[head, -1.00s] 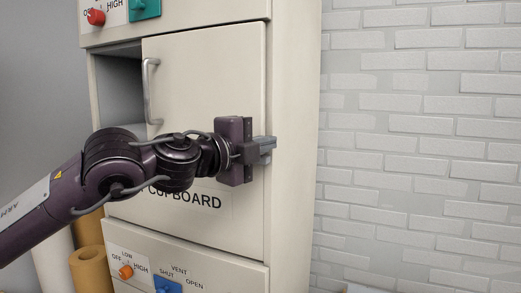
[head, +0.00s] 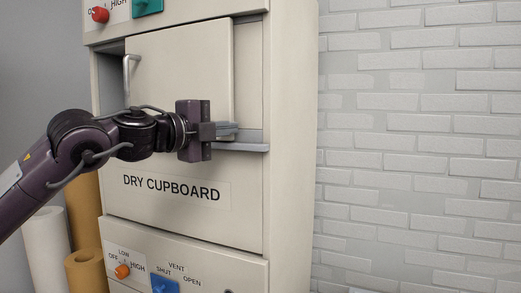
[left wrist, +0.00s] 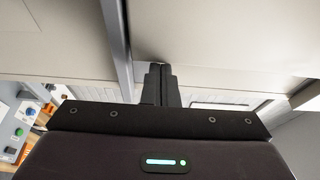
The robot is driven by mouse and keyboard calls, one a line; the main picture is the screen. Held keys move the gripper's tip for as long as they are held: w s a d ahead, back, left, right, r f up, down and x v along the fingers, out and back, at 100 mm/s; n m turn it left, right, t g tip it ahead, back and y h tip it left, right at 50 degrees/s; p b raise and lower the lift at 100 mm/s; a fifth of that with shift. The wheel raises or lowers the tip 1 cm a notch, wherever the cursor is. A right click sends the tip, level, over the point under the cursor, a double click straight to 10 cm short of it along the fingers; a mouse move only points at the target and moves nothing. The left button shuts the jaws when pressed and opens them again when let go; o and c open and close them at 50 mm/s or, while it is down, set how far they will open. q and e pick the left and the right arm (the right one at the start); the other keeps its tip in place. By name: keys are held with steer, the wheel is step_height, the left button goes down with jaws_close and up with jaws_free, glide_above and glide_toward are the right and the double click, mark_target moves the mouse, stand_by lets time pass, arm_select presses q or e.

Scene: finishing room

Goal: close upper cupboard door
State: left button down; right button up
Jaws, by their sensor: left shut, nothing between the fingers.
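The upper cupboard door (head: 185,70) is a cream sliding panel with a vertical metal handle (head: 127,80) near its left edge. A narrow dark opening (head: 111,75) shows to the left of it. To its right is a pale recessed strip (head: 249,75) with a grey rail (head: 243,147) below. My left gripper (head: 237,130) is shut and empty, its fingertips at the door's lower right edge. Whether they touch it I cannot tell. The shut fingers also show in the left wrist view (left wrist: 161,68). The left wrist hides part of the door's lower edge. My right gripper is not in view.
Below is a panel labelled DRY CUPBOARD (head: 170,190), then an orange knob (head: 123,271) and a blue vent switch (head: 164,284). Rolls (head: 45,240) stand at the lower left. A brick wall (head: 420,150) is at the right, with free room before the cabinet.

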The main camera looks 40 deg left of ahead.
arm_select(q)
steer(key=s+a+b, duration=0.1)
steer(key=s+a, duration=0.1)
steer(key=a, duration=0.7)
steer(key=s+a+b, duration=0.1)
steer(key=s+a, duration=0.1)
steer(key=a, duration=0.7)
steer(key=shift+s+a, duration=0.25)
steer(key=shift+a, duration=0.1)
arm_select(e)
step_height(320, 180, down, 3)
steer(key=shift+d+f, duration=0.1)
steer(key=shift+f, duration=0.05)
arm_select(q)
steer(key=shift+r, duration=0.1)
